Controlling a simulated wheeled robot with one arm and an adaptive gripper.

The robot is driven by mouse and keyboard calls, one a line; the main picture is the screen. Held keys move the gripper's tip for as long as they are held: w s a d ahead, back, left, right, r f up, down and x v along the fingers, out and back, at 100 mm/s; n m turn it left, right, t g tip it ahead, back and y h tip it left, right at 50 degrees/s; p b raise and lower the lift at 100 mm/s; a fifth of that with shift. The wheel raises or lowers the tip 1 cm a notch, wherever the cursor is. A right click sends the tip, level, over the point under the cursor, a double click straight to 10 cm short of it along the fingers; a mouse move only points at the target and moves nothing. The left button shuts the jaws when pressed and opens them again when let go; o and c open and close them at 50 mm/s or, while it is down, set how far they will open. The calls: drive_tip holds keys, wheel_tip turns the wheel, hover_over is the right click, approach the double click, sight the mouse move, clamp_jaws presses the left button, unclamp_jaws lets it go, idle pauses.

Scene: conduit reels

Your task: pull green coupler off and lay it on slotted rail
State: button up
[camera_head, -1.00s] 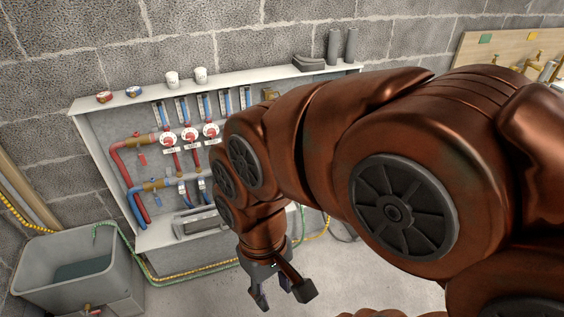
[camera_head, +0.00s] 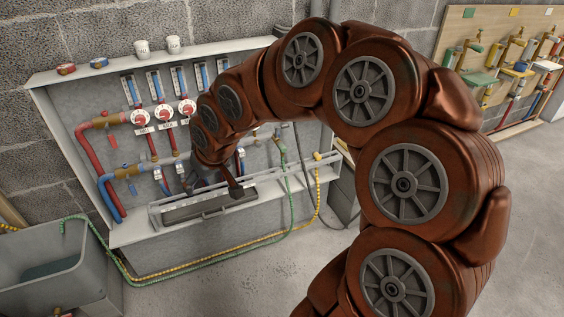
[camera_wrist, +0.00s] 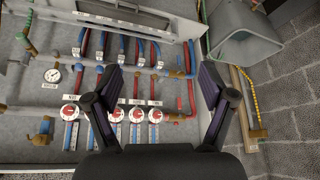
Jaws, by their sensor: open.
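A green hose (camera_head: 291,205) runs from the tub side and rises to the right end of the pipework in the head view. The green coupler is too small to make out clearly at its upper end. A long pale rail or tray (camera_head: 165,215) with a dark slot-like strip lies along the cabinet's front ledge; I take it for the slotted rail. It also shows at the top of the wrist view (camera_wrist: 140,24). My gripper (camera_head: 232,192) is above or in front of this rail. In the wrist view my gripper (camera_wrist: 160,78) is open and empty, facing the pipework.
Red-handled valves (camera_head: 167,112) and blue and red pipes fill the cabinet. A yellow hose (camera_head: 317,190) hangs to the right of the green one. A grey tub (camera_head: 100,270) stands at lower left. A wooden board with taps (camera_head: 485,80) is at right. The floor in front is clear.

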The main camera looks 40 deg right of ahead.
drive_tip(key=w+d+f+m+t+h+b, duration=0.1)
drive_tip(key=w+d+f+t+b, duration=0.4)
drive_tip(key=w+d, duration=0.45)
drive_tip(key=w+d+f+m+t+b, duration=0.1)
drive_tip(key=w+d+f+t+b, duration=0.1)
drive_tip(key=w+d+f+b, duration=0.65)
drive_tip(key=m+t+h+b, duration=0.2)
drive_tip(key=t+h+b, duration=0.25)
drive_tip(key=b, duration=0.55)
approach(285, 150)
drive_tip(key=w, duration=0.3)
drive_tip(key=shift+s+d+f+h, duration=0.1)
drive_tip(key=shift+d+f+h, duration=0.1)
drive_tip(key=shift+d+h, duration=0.05)
drive_tip(key=shift+p+x, duration=0.3)
drive_tip(key=shift+x, duration=2.15)
drive_tip(key=shift+p+x, duration=0.85)
drive_tip(key=shift+x, duration=0.05)
drive_tip(key=shift+p+x, duration=0.65)
drive_tip(key=shift+x, duration=0.45)
